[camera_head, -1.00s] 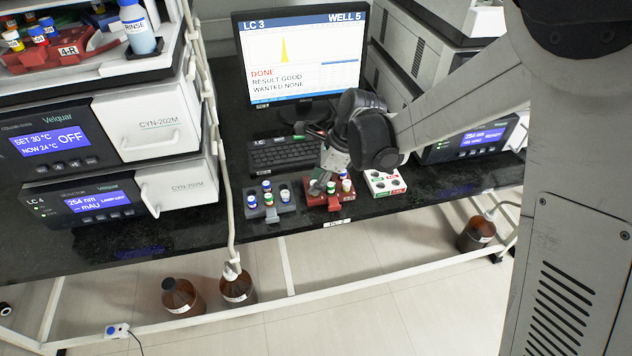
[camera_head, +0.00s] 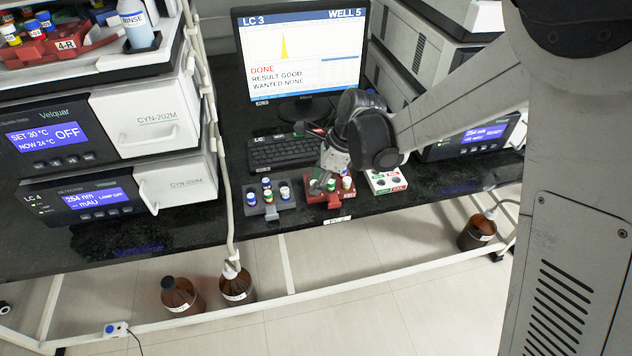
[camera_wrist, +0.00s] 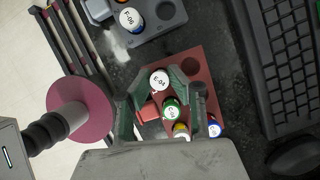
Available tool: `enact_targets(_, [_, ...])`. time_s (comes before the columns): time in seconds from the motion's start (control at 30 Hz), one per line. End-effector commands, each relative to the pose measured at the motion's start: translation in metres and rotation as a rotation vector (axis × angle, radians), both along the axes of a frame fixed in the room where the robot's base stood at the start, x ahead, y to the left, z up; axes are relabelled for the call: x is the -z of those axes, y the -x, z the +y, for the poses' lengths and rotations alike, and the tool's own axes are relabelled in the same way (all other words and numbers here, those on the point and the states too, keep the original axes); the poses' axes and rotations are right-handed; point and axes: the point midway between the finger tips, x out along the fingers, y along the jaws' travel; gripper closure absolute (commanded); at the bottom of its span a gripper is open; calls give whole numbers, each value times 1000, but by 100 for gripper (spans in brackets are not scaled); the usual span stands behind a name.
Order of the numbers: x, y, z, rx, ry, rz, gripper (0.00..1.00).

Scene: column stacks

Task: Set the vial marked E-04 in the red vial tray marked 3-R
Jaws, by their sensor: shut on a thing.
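The red vial tray (camera_head: 312,199) lies on the dark bench below the monitor, and it also shows in the wrist view (camera_wrist: 209,58). I cannot read its mark. My gripper (camera_wrist: 158,76) is shut on a white-capped vial (camera_wrist: 160,81) whose cap appears to read E-04. The vial is upright at the tray's left side, but its lower part is hidden, so I cannot tell if it is seated. Green-capped (camera_wrist: 171,108), yellow-capped (camera_wrist: 181,130) and blue-capped (camera_wrist: 214,128) vials stand in the tray beside my fingers. In the head view my gripper (camera_head: 321,184) is over the tray's left part.
A grey tray (camera_head: 288,204) with several vials stands left of the red tray. The keyboard (camera_head: 280,153) lies behind. Another red tray marked 4-R (camera_head: 40,50) sits atop the left instruments. The bench's front edge is close.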

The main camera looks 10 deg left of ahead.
Motion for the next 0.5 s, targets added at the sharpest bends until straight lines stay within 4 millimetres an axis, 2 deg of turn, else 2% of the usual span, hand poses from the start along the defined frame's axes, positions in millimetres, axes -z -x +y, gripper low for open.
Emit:
enact_targets(0.03, [0, 0, 0, 0, 0, 0, 97])
enact_targets(0.07, [0, 0, 0, 0, 0, 0, 82])
enact_targets(0.23, [0, 0, 0, 0, 0, 0, 61])
enact_targets(0.5, [-1, 0, 0, 0, 0, 0, 61])
